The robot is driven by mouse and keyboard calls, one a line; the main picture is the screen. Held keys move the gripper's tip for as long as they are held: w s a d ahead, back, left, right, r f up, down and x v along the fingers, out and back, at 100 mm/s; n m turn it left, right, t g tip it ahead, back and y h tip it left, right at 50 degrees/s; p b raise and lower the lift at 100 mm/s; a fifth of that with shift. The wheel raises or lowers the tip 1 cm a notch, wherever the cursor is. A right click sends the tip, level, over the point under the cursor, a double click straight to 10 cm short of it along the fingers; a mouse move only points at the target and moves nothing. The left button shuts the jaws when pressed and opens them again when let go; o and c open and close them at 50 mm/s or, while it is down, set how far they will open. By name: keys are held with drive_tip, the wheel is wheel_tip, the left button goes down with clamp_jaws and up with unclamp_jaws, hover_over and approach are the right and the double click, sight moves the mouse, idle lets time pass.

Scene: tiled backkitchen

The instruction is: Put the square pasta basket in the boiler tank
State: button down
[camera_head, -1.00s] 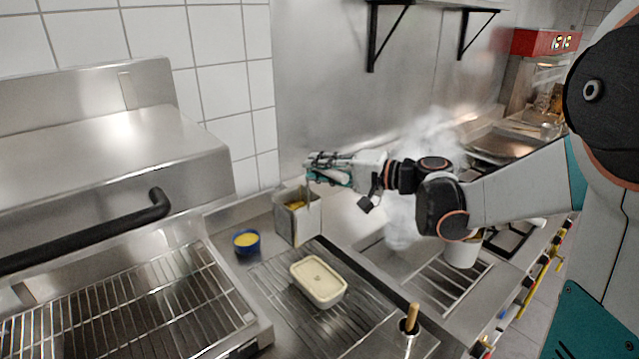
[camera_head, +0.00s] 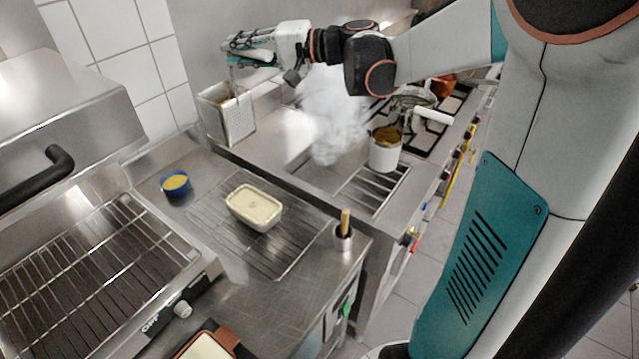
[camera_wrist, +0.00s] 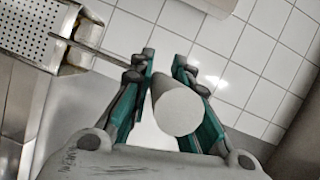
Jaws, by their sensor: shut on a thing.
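The square pasta basket (camera_head: 228,112) is a perforated metal box at the back of the counter in the head view, below my gripper (camera_head: 240,45). Part of its perforated wall (camera_wrist: 30,28) shows at the upper left of the wrist view. In the wrist view my gripper (camera_wrist: 170,75) is shut on a pale round handle (camera_wrist: 178,108), which appears to be the basket's. I cannot tell how far the basket's base is above the counter. The boiler tank (camera_head: 300,160) lies to the right of the basket, with its opening partly veiled by steam.
A white pot (camera_head: 385,152) stands by the tank's grating (camera_head: 375,188). A grill (camera_head: 90,270) is at left; the tiled wall is close behind.

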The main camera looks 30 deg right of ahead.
drive_tip(key=d+f+m+t+h+b, duration=0.25)
drive_tip(key=d+f, duration=0.45)
drive_tip(key=d, duration=0.6)
drive_tip(key=d+f+m+t+h+b, duration=0.1)
drive_tip(key=d+f+m+h+b, duration=0.15)
drive_tip(key=d+f, duration=0.7)
drive_tip(key=d+f+n+b, duration=0.1)
drive_tip(key=d+f+b, duration=0.2)
drive_tip(key=f+b, duration=0.7)
wheel_tip(320, 180, down, 14)
drive_tip(key=shift+f, duration=0.15)
drive_tip(key=shift+w+d, duration=0.1)
drive_tip(key=c, duration=1.5)
unclamp_jaws()
drive_tip(key=shift+f, duration=0.15)
